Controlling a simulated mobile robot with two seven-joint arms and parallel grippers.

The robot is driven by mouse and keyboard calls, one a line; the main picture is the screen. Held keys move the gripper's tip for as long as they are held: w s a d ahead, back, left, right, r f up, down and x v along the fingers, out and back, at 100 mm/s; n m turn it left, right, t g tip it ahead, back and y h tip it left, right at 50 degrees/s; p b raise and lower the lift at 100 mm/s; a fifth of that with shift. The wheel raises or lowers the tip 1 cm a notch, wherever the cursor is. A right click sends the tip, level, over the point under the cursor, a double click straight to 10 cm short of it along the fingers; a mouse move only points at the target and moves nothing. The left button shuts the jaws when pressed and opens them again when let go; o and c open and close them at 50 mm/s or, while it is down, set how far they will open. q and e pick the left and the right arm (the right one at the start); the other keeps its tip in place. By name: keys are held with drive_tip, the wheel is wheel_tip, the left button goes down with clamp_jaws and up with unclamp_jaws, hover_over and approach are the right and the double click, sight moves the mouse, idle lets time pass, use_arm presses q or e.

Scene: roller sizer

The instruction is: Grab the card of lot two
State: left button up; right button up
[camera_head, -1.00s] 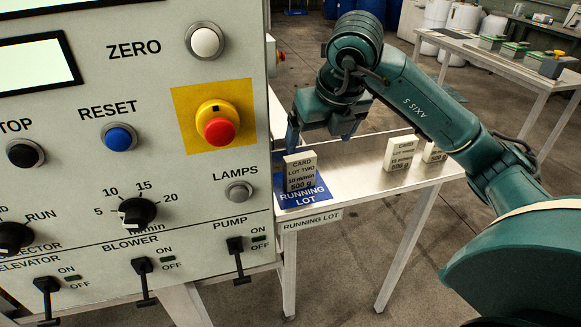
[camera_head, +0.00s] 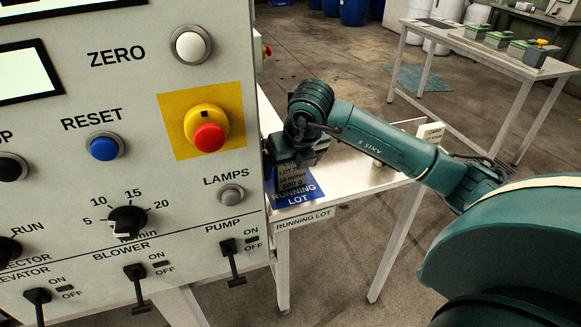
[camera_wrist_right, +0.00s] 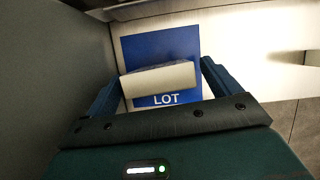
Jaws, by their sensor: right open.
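The card of lot two (camera_head: 291,181) stands upright on the blue running lot mat (camera_head: 297,198) at the near end of the white table. My right gripper (camera_head: 283,163) is at the card from above, and its wrist hides the card's upper part. In the right wrist view, the card's pale top edge (camera_wrist_right: 158,80) lies between the two blue fingers of my right gripper (camera_wrist_right: 160,84). The fingers are open, one on each side of the card, with a gap visible at the right finger. My left gripper is not in view.
The control panel (camera_head: 140,130) with buttons, a red emergency stop (camera_head: 209,137) and switches stands close on the left. Another card (camera_head: 431,133) stands farther right on the table; my arm hides the area beside it. A table with boxes (camera_head: 474,41) is at the back right.

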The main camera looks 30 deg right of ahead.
drive_tip(key=shift+x, duration=0.85)
drive_tip(key=c, duration=1.1)
